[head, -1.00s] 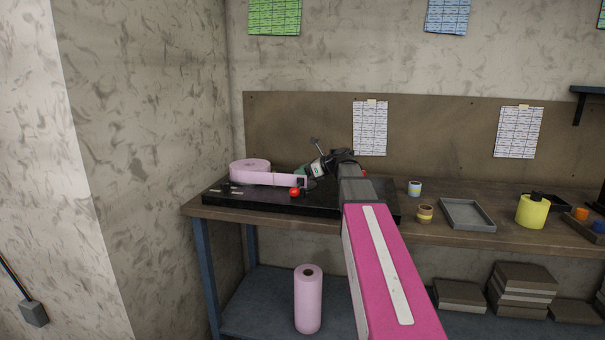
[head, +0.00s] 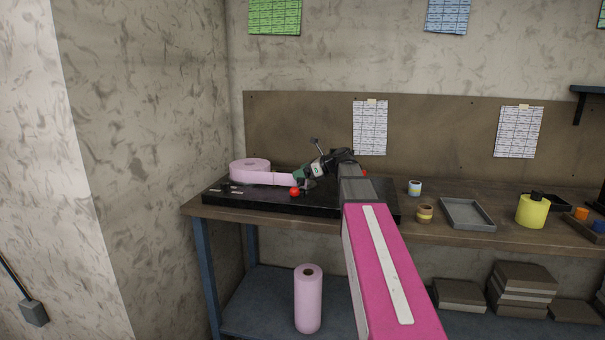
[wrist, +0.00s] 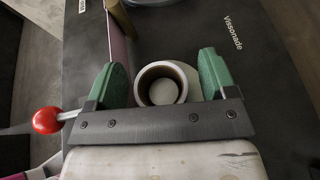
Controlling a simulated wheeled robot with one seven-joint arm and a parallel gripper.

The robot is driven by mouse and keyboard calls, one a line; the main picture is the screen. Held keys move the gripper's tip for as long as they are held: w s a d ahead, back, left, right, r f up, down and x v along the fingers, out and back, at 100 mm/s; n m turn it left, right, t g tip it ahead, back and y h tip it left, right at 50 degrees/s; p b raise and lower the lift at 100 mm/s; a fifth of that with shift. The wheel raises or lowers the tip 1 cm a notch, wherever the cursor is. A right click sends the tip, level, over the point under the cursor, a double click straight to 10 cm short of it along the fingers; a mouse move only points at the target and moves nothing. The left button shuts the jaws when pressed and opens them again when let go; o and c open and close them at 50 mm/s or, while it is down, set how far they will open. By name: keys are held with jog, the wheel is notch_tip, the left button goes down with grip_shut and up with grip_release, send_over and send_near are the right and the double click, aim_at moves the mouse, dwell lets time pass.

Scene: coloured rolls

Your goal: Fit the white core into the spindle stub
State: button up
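The white core (wrist: 139,93) is a short, hollow, pale ring with a brown inside, seen from above in the wrist view. My gripper (wrist: 166,84) has two green fingers, one on each side of the core, with narrow gaps between. In the head view my gripper (head: 302,174) is low over the black board at the back left, close to the end of a pale pink strip. A pale round surface shows inside the core. I cannot clearly make out the spindle stub, and the core is hidden in the head view.
A pink roll (head: 249,165) with its strip lies on the black board (head: 262,200). A red ball knob (head: 295,192) is close to my gripper and also shows in the wrist view (wrist: 46,120). A grey tray (head: 468,215) and small rolls stand farther right.

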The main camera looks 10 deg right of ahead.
jog(key=v, duration=1)
jog(key=shift+s+d+r, duration=0.1)
jog(key=shift+s+d, duration=0.05)
jog(key=shift+d, duration=0.2)
jog(key=shift+s, duration=0.1)
